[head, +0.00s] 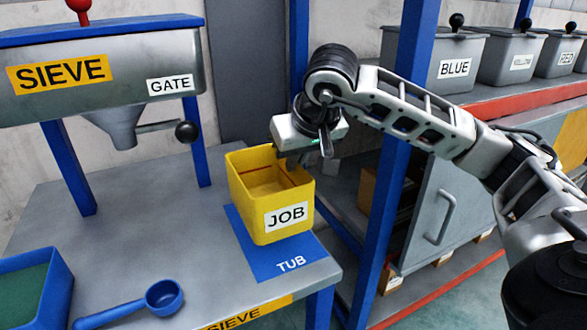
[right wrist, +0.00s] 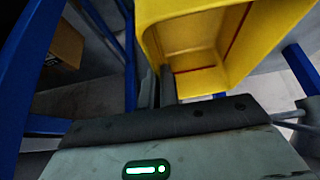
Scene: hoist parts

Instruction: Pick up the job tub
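The job tub (head: 248,207) is a yellow open box with a white JOB label. It stands upright on the blue TUB mat (head: 292,265) at the right front of the grey table. My right gripper (head: 292,163) is at the tub's right back rim. In the right wrist view the tub (right wrist: 190,14) fills the upper middle, and my right gripper's two fingers (right wrist: 157,86) are close together, one inside and one outside its wall. They look shut on the rim, though the contact is partly hidden. My left gripper is not in view.
A sieve hopper (head: 105,75) on blue legs stands at the back left. A blue scoop (head: 135,305) and a blue tray (head: 60,290) lie at the front left. A blue post (head: 395,170) and a shelf of labelled grey bins (head: 450,58) are to the right.

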